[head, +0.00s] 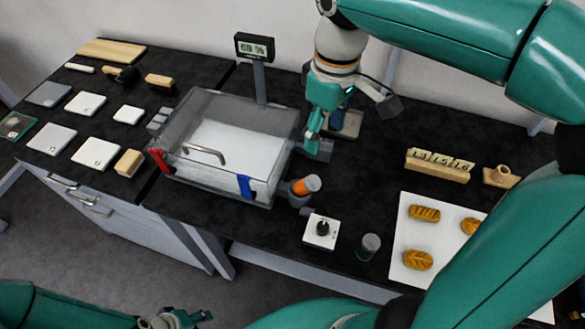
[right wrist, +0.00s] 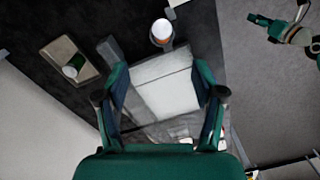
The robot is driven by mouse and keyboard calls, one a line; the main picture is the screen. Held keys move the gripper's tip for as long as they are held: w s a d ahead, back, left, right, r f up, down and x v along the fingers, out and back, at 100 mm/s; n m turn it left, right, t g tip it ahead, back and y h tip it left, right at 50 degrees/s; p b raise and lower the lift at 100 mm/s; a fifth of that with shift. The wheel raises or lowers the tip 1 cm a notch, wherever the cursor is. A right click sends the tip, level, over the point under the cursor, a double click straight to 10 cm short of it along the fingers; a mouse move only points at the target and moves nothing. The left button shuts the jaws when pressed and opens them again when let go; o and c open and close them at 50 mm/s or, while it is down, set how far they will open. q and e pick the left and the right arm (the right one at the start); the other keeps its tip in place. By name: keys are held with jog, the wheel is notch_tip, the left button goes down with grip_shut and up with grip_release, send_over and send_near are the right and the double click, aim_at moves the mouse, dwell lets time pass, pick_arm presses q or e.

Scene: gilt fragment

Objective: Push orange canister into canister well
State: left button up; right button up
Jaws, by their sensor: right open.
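The orange canister (head: 306,185) stands tilted in the grey canister well (head: 293,198) at the right front side of the clear box, with its orange part showing above the well. In the right wrist view the canister (right wrist: 162,30) shows at the top centre, its pale end toward the camera. How deep it sits cannot be told. My right gripper (head: 317,142) is open and empty near the box's right back side, behind and apart from the canister; its fingers also show in the right wrist view (right wrist: 160,88). My left gripper (head: 176,320) is partly cut off at the bottom edge.
The clear box (head: 220,118) has a handle and red and blue clips. A display (head: 255,47) stands behind it. A knob panel (head: 321,231), green canister (head: 369,246) and white board (head: 407,282) lie right of it. A tray (head: 352,124) is behind my right gripper.

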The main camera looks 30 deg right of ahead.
notch_tip(320, 180, down, 2)
jog(key=s, duration=0.1)
send_over(314, 183)
notch_tip(314, 183, down, 9)
jog(key=shift+s+d+r, duration=0.1)
jog(key=shift+d, duration=0.05)
jog(key=shift+f, duration=0.55)
jog(key=shift+f+p, duration=0.35)
jog(key=shift+f, duration=1.85)
grip_shut()
jog(key=shift+r, duration=0.15)
